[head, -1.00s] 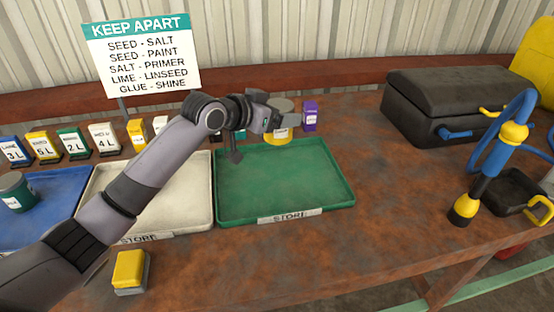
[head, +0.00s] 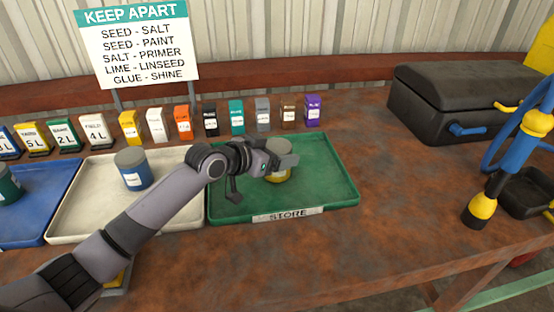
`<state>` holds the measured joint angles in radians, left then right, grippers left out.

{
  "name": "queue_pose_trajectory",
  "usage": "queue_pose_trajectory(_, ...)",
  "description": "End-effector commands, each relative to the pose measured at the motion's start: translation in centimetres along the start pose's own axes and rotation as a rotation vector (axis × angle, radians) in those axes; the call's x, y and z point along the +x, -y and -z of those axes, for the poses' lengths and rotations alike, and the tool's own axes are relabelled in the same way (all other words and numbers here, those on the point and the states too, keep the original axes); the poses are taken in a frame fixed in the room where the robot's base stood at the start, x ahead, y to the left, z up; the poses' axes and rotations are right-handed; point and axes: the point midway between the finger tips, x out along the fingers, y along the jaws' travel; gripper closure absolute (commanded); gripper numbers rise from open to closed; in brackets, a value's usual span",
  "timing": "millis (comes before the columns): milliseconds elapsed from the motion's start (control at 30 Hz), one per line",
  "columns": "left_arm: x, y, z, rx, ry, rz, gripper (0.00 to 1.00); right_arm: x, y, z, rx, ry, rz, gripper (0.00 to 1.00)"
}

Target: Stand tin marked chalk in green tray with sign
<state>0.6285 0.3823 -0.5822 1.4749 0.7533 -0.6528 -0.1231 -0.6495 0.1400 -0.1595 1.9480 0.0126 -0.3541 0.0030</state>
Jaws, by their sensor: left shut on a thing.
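My left gripper (head: 284,162) is shut on a yellow tin (head: 278,175) with a grey lid. The tin is upright, inside the outline of the green tray (head: 330,196), in its back middle part. I cannot tell whether its base touches the tray floor. The fingers hide part of the tin and its label cannot be read. The green tray has a STORE plate (head: 288,215) on its front edge and otherwise looks empty. The KEEP APART sign (head: 139,45) stands behind the trays and lists pairs such as seed and salt. My right gripper is out of view.
A white tray (head: 75,219) left of the green one holds a blue tin (head: 133,170). Several small coloured packs line the back. A black case (head: 455,100) and a blue-yellow tool (head: 508,165) stand right.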

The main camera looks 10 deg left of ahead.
Motion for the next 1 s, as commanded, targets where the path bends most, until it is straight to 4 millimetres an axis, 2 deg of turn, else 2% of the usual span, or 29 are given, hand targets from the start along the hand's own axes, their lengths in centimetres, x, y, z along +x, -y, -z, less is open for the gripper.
queue_pose_trajectory(367, 0.1, 0.0, -0.2, 0.000, -0.004, 0.000, 0.61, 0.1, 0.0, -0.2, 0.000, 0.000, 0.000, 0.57)
queue_pose_trajectory(400, 0.1, 0.0, -0.3, 0.000, -0.001, 0.000, 0.19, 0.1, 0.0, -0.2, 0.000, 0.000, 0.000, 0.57)
queue_pose_trajectory(467, 0.1, 0.0, -0.3, 0.000, -0.001, 0.000, 0.00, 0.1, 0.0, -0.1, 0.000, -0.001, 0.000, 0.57)
queue_pose_trajectory(800, -0.2, 0.0, 0.1, 0.000, -0.001, 0.000, 0.00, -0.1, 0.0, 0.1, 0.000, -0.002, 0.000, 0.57)
queue_pose_trajectory(1000, -2.3, 0.1, 0.0, 0.001, -0.002, 0.000, 0.00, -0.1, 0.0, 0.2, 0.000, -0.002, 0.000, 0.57)
